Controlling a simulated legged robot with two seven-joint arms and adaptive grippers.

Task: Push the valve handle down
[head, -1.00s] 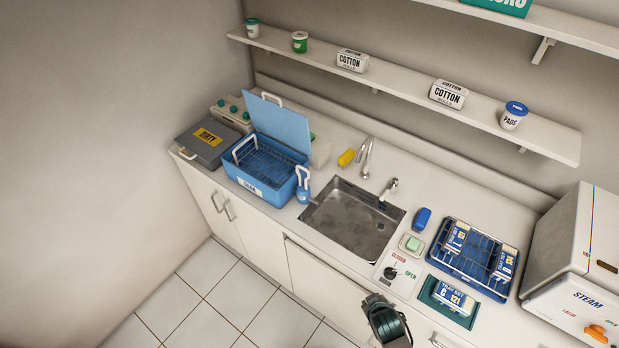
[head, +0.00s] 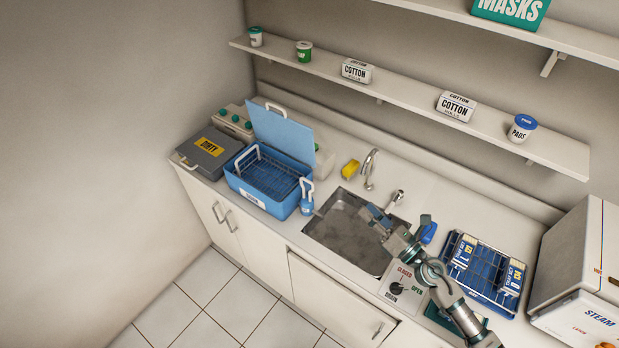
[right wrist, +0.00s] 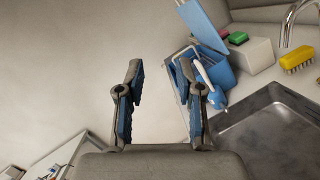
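A chrome lever-like fitting (head: 394,199) stands on the counter at the back right of the sink (head: 350,240). A white plate (head: 408,300) marked CLOSED and OPEN, with a dark knob (head: 396,288), lies at the sink's front right. I cannot tell for sure which of these is the valve handle. My right gripper (head: 401,217) is open and empty above the sink's right edge, nearer to me than the chrome fitting. In the right wrist view its two blue-padded fingers (right wrist: 160,85) stand apart with nothing between them. My left gripper is not in view.
A tall tap (head: 369,168) and a yellow brush (head: 350,169) stand behind the sink. A blue basin (head: 232,181) is left of it. A blue rack (head: 492,295) with boxes and a steam sterilizer (head: 570,260) are on the right. My right arm partly covers the counter.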

